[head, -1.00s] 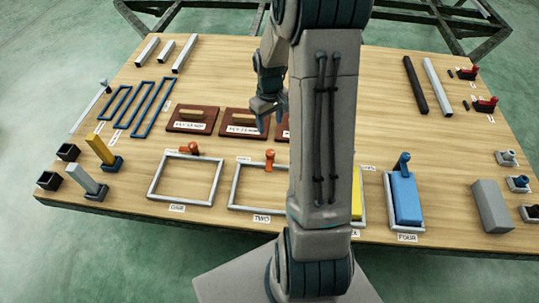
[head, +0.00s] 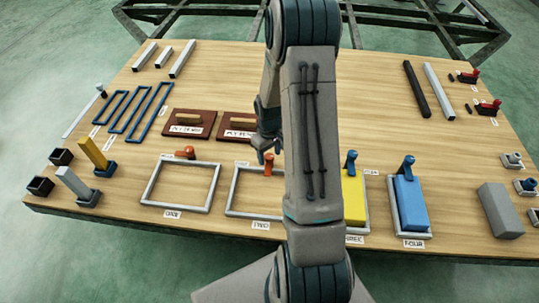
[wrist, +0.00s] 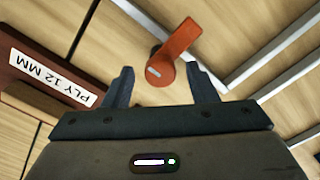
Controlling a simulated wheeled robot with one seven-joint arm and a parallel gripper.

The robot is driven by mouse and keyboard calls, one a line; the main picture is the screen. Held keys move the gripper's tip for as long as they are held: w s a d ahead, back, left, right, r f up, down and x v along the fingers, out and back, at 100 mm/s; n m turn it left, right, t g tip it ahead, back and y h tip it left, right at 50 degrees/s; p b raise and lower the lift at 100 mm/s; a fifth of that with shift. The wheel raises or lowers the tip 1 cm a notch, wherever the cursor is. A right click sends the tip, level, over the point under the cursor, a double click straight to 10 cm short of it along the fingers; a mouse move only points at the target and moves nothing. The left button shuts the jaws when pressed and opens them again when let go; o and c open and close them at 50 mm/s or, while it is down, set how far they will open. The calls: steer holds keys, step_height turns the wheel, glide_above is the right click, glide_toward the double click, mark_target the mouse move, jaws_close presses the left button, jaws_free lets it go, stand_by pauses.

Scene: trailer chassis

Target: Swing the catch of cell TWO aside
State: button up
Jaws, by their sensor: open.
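The orange catch (head: 268,163) of cell TWO stands at the back edge of the grey frame of cell TWO (head: 233,190). In the wrist view the orange catch (wrist: 175,55) lies just ahead of my fingertips, its round end close to the gap between them. My gripper (head: 265,150) is beside the catch in the head view; it also shows in the wrist view (wrist: 160,82), with its fingers apart and nothing held. I cannot tell whether a finger touches the catch. The right part of cell TWO is hidden behind my arm.
Cell ONE (head: 146,185) with its orange catch (head: 186,153) is to the left. A plywood block labelled PLY 12 MM (wrist: 40,68) lies close to my gripper. Yellow (head: 353,200) and blue (head: 408,203) blocks fill the cells to the right, with blue catches.

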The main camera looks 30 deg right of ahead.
steer(key=c, duration=1)
steer(key=shift+o, duration=0.2)
steer(key=shift+m, duration=0.3)
steer(key=m, duration=0.3)
steer(key=shift+m+p, duration=0.3)
steer(key=m, duration=0.4)
steer(key=shift+m+p, duration=0.3)
steer(key=shift+p, duration=0.1)
steer(key=m+p, duration=0.1)
steer(key=m, duration=0.3)
steer(key=shift+m, duration=0.3)
steer(key=shift+m+p, duration=0.95)
steer(key=shift+m, duration=1.25)
